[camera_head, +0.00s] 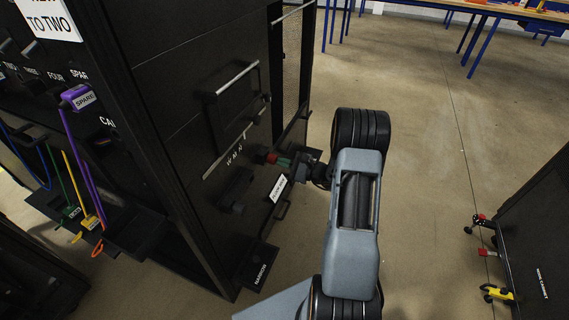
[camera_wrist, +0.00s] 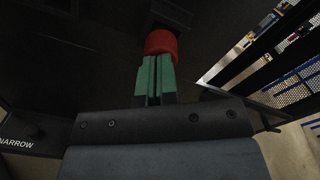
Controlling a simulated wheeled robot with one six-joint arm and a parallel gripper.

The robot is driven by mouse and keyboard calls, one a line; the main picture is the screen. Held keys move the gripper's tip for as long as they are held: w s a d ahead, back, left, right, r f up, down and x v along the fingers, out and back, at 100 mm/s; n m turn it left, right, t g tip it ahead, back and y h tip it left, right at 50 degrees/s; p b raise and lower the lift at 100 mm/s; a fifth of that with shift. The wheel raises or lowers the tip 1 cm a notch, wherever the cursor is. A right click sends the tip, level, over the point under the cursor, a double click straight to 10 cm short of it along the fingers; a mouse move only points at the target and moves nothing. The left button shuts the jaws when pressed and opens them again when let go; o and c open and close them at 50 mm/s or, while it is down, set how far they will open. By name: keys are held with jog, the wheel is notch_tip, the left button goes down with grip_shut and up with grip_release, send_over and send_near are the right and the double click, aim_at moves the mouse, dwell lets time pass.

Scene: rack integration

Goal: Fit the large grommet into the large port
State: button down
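A red round piece, which looks like the grommet (camera_wrist: 161,42), sits at the tips of my gripper (camera_wrist: 157,62) in the wrist view. The green fingers are close together with a thin gap, and the red piece is wider than them. In the head view the red piece (camera_head: 262,157) is against or just in front of the black cabinet side, beside the letters, at the tips of the green fingers (camera_head: 284,162). A dark block (camera_wrist: 172,14) lies just beyond it in the wrist view. I cannot tell whether they touch. The port opening is not clearly visible.
The black cabinet (camera_head: 180,130) has a handle-like bar (camera_head: 237,77) above and a shelf labelled NARROW (camera_head: 260,270) below. Another dark block (camera_head: 235,190) projects below the grommet. Coloured cables hang at left. A dark panel with coloured parts (camera_head: 495,292) stands right.

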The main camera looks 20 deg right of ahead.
jog(key=v, duration=1.6)
jog(key=shift+p, duration=0.45)
